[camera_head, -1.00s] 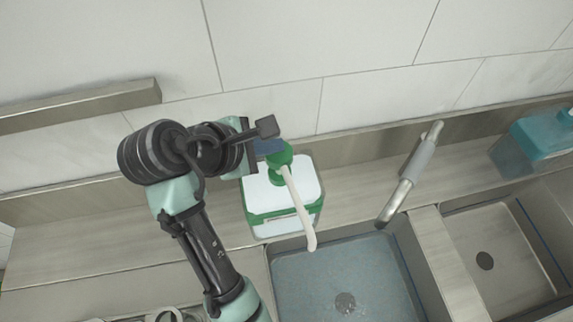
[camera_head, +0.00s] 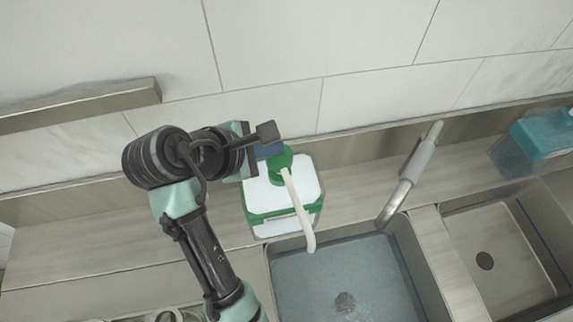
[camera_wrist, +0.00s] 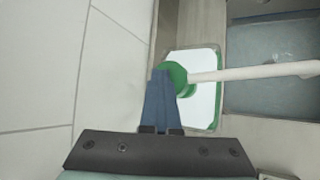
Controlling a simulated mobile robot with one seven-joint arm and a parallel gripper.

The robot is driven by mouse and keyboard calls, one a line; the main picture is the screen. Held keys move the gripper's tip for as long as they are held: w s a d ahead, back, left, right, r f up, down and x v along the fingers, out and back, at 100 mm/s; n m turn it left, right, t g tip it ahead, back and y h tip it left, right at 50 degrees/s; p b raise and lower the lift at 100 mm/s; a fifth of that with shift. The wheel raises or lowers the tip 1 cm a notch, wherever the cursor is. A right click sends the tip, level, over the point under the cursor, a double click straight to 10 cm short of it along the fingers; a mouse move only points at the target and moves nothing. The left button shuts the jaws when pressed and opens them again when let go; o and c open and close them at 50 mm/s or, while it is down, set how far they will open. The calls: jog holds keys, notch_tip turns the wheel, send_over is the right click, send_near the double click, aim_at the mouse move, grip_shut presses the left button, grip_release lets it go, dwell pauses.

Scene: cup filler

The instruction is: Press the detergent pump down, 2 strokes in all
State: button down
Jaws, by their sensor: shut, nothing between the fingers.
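The detergent bottle (camera_head: 262,205) is a white and green container on the counter behind the left sink basin. Its green pump head (camera_head: 281,158) has a long white spout (camera_head: 298,212) reaching over the basin's edge. My gripper (camera_head: 270,150) is shut and empty, its blue fingers at the pump head. In the wrist view the fingertips (camera_wrist: 160,76) overlap the left part of the green pump head (camera_wrist: 174,74). The fingers hide part of the head, and I cannot tell whether they press on it.
The left sink basin (camera_head: 340,275) is in front of the bottle, with a second basin (camera_head: 490,245) further right. A faucet (camera_head: 408,175) stands right of the bottle. A teal container (camera_head: 540,140) is at the far right. The tiled wall (camera_head: 270,50) is close behind.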

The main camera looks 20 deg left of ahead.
jog(key=shift+f, duration=0.35)
jog(key=shift+r+p, duration=0.75)
jog(key=shift+p, duration=0.2)
notch_tip(320, 180, up, 6)
jog(key=p, duration=0.7)
jog(key=shift+r, duration=0.1)
dwell(0.6)
